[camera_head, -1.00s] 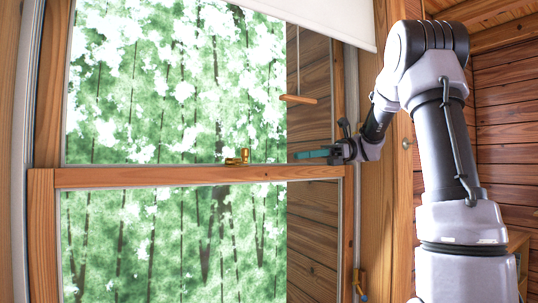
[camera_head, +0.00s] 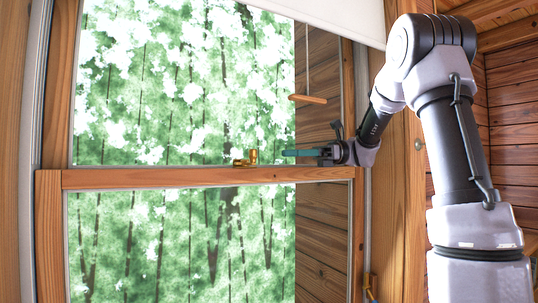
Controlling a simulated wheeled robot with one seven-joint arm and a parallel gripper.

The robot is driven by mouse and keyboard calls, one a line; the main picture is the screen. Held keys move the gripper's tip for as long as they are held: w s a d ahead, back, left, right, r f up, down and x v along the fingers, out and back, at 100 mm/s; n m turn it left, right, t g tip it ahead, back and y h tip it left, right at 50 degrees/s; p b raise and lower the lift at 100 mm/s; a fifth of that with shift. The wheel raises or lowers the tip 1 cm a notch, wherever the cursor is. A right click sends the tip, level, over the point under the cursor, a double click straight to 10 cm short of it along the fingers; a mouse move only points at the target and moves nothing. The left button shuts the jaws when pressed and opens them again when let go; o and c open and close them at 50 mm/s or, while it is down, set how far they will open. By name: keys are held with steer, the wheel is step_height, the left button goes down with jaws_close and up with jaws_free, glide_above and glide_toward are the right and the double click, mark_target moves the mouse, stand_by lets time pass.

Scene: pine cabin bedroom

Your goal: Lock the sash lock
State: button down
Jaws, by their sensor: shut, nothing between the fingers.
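The brass sash lock (camera_head: 246,158) sits on top of the window's meeting rail (camera_head: 200,177), about mid-width. A short upright brass part stands at its right end; its exact lever position is too small to tell. My gripper (camera_head: 287,153) reaches in from the right just above the rail, its teal fingers pointing left toward the lock. The fingers are shut and empty. A small gap separates the fingertips from the lock, and they are at nearly the same height in the picture.
A white blind (camera_head: 340,15) hangs at the top, with a wooden pull bar (camera_head: 307,99) on a cord above my gripper. The wooden window frame (camera_head: 358,230) is close to my wrist. Another brass fitting (camera_head: 371,287) is at the lower right.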

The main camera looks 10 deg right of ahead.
steer(key=x, duration=0.6)
steer(key=shift+a, duration=0.4)
steer(key=shift+s, duration=0.1)
